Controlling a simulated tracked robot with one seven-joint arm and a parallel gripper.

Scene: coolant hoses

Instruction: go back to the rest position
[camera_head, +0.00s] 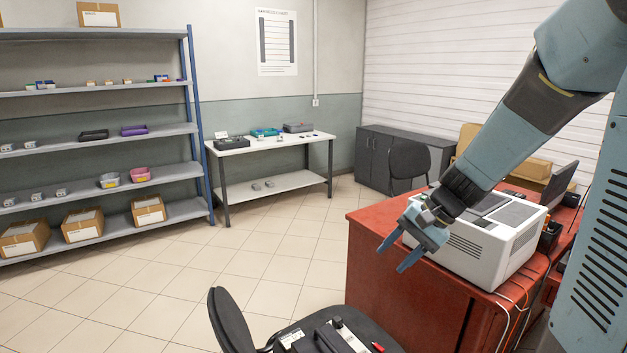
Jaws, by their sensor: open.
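My gripper (396,256) is at the right of the middle, at the end of my arm, which reaches in from the upper right. Its two blue-grey fingers are spread apart and point down to the left, with nothing between them. In the picture it overlaps the front left part of a white box-shaped machine (468,248) on a red desk (366,270). I cannot tell how much space lies between the gripper and the machine. No coolant hoses can be made out.
A black chair (228,322) holding dark items stands at the bottom. A white table (270,143) and a shelf rack (100,88) with boxes stand at the back and left. A dark cabinet (375,150) stands behind the desk. The tiled floor (200,268) at left is clear.

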